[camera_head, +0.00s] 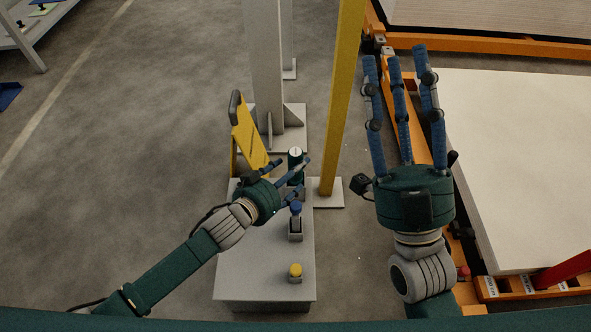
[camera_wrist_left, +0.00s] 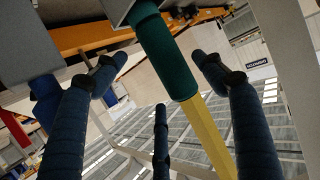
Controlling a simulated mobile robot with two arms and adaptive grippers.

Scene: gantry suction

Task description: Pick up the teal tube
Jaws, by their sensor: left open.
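The teal tube (camera_head: 296,160) stands upright with a pale top near the far end of a small grey table (camera_head: 262,262). My left gripper (camera_head: 290,174) is open beside the tube, with its fingers reaching toward it and partly hiding its lower part. In the left wrist view the teal tube (camera_wrist_left: 166,52) lies between the spread fingers of the left gripper (camera_wrist_left: 160,105); I see no finger closed on it. My right gripper (camera_head: 396,68) is open and empty, fingers extended, over the orange frame at the right.
A yellow post (camera_head: 342,95) and a grey column (camera_head: 264,60) rise behind. A white stack (camera_head: 520,150) on orange rails is at right.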

